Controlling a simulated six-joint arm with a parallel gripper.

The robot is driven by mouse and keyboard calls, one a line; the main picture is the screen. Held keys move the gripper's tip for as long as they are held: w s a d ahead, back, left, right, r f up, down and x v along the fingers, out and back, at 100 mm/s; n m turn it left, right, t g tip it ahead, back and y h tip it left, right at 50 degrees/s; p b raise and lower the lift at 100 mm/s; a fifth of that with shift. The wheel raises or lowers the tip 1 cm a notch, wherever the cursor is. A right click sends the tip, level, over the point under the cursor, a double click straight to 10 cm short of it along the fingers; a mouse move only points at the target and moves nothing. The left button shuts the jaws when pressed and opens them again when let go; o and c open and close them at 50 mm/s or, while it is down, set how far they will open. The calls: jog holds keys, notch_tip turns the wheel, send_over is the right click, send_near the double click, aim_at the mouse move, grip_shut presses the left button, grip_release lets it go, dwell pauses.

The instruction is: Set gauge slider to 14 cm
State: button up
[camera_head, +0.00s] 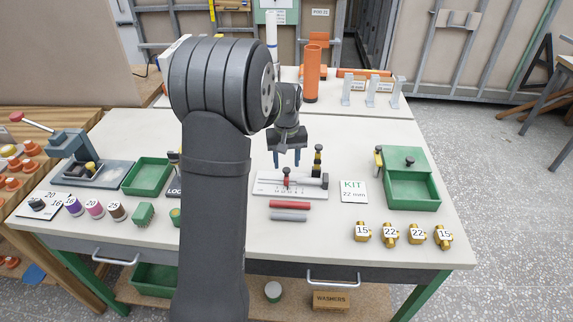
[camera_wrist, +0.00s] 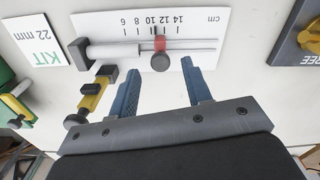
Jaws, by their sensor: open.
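The gauge is a white plate (camera_wrist: 100,25) with a cm scale of 6 to 14, upside down in the wrist view. In the head view the gauge plate (camera_head: 262,186) lies mid-table. Its red slider (camera_wrist: 160,43), with a dark round knob (camera_wrist: 160,62), sits on the rail near the 12 mark. The slider also shows in the head view (camera_head: 286,172). My gripper (camera_head: 287,164) is open above and behind the gauge. In the wrist view its blue fingertips (camera_wrist: 160,71) appear one on each side of the knob, apart from it.
A yellow-and-black clamp (camera_wrist: 92,95) stands by the gauge's end. Red and grey bars (camera_head: 289,204) lie in front. A KIT 22 mm card (camera_head: 354,191) and green tray (camera_head: 412,205) are to the right. Brass fittings (camera_head: 389,234) line the front right.

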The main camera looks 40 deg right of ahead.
jog(key=shift+f, duration=1.05)
grip_shut()
jog(key=shift+w+a, duration=1.4)
jog(key=shift+a, duration=0.05)
grip_release()
jog(key=shift+r, duration=0.1)
notch_tip(320, 180, up, 17)
jog(key=shift+r, duration=0.15)
